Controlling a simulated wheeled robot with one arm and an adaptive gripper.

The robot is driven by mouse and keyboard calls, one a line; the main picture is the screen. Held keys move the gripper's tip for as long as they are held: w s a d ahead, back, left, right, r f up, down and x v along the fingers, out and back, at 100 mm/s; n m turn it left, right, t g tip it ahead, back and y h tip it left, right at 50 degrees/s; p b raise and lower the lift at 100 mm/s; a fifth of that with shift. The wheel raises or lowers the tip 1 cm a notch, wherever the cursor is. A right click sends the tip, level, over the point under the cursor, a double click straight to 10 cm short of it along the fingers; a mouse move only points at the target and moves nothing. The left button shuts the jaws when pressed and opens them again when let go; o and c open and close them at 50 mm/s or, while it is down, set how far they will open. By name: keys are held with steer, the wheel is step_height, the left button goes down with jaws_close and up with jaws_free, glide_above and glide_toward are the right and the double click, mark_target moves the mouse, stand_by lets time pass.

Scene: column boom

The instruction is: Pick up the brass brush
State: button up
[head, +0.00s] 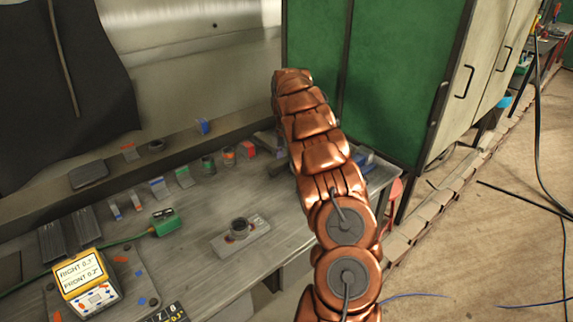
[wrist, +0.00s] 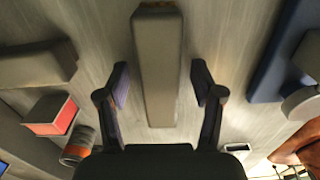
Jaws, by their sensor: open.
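In the wrist view a long grey-beige bar (wrist: 157,70) lies on the bench, with small brownish-gold marks at its far end. It may be the brass brush, but its bristles do not show clearly. My gripper (wrist: 161,84) is open, with one finger on each side of the bar's near half. Gaps show between both fingers and the bar. In the head view my copper arm hides the gripper and the bar.
Left of the gripper are a red-faced block (wrist: 52,115), an orange-banded cylinder (wrist: 78,146) and a grey block (wrist: 35,65). A blue object (wrist: 280,55) lies to the right. A green cabinet (head: 385,75) stands behind the bench (head: 190,262).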

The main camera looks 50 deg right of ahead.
steer(key=shift+f, duration=0.1)
stand_by(0.4)
jaws_close()
stand_by(0.4)
